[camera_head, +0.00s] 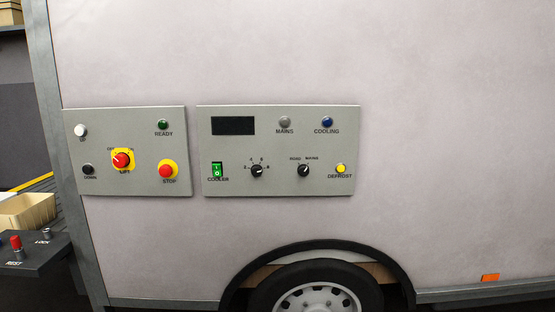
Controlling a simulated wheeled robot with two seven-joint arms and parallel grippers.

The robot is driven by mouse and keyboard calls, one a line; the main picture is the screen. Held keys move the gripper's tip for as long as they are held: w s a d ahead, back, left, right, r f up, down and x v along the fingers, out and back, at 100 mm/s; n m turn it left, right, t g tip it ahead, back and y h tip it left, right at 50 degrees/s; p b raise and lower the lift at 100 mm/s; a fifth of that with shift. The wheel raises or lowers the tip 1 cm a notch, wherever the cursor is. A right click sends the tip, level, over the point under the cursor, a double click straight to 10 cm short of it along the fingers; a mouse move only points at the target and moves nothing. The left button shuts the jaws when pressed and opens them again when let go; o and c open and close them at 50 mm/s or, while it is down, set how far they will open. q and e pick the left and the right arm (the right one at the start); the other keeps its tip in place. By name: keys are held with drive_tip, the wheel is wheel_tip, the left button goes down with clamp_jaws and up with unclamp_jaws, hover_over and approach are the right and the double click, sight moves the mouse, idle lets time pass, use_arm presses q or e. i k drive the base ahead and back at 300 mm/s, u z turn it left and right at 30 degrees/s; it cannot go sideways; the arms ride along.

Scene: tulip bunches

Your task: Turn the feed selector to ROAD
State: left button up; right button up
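The feed selector (303,170) is a small black knob on the right-hand grey control panel (270,188). Two small labels stand above it, ROAD on the left and MAINS on the right. Its light pointer mark appears to lean up and to the right, towards MAINS, but it is very small. Neither of my grippers is in view, and nothing covers the knob.
Beside the selector are a black rotary knob (257,171), a green COOLER switch (217,170) and a yellow DEFROST button (340,169). The left panel has a red LIFT switch (122,160) and red STOP button (167,171). A wheel (318,296) sits below.

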sight(304, 171)
drive_tip(key=u, duration=0.55)
drive_tip(key=i, duration=1.1)
drive_tip(key=z, duration=0.1)
